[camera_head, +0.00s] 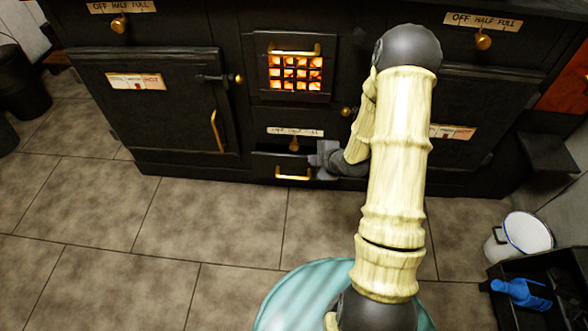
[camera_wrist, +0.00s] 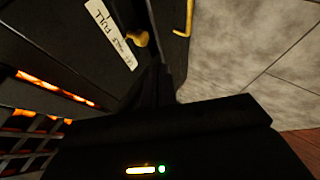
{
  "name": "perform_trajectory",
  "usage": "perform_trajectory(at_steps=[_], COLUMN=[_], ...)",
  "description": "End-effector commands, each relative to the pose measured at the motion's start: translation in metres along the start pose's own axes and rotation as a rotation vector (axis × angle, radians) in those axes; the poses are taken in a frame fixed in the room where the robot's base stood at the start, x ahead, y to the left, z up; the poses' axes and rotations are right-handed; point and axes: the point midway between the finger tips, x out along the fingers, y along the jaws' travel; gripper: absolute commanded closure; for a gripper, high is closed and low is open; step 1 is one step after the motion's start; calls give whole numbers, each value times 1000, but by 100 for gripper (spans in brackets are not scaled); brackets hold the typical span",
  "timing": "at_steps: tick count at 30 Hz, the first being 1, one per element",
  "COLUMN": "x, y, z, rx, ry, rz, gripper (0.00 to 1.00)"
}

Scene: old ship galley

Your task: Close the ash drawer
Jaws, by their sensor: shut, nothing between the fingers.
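The ash drawer (camera_head: 265,167) is the low black drawer with a brass handle (camera_head: 293,175) at the bottom centre of the black stove. Its front seems to stand a little out from the stove, with a dark gap above it. My gripper (camera_head: 318,160) is shut and empty at the drawer's right end, close to its front. In the wrist view the shut fingers (camera_wrist: 158,88) point toward the dark drawer area, and the brass handle (camera_wrist: 188,18) shows at the top. I cannot tell whether the fingers touch the drawer.
Above the drawer are a labelled brass knob (camera_head: 294,145) and a glowing fire grate (camera_head: 295,73). A closed-looking oven door (camera_head: 150,100) is at left. A white bucket (camera_head: 520,235) and a black crate (camera_head: 505,270) holding a blue bottle (camera_head: 520,293) stand at right. The tiled floor in front is clear.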

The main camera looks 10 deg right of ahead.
Motion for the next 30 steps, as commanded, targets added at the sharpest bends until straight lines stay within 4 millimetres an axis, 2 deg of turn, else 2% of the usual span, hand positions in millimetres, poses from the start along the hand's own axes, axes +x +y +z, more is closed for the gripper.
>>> perform_trajectory(at_steps=[1,6,12,15,20,30], x=[18,54,78,81,79,77], y=[-16,-46,-82,-97,-109,-108], z=[9,20,31,36,40,40], rx=[-46,-229,-390,-443,-489,-499], ry=[40,174,268,278,266,263], rz=[26,180,431,562,694,718], gripper=[100,100,100,100,100,100])
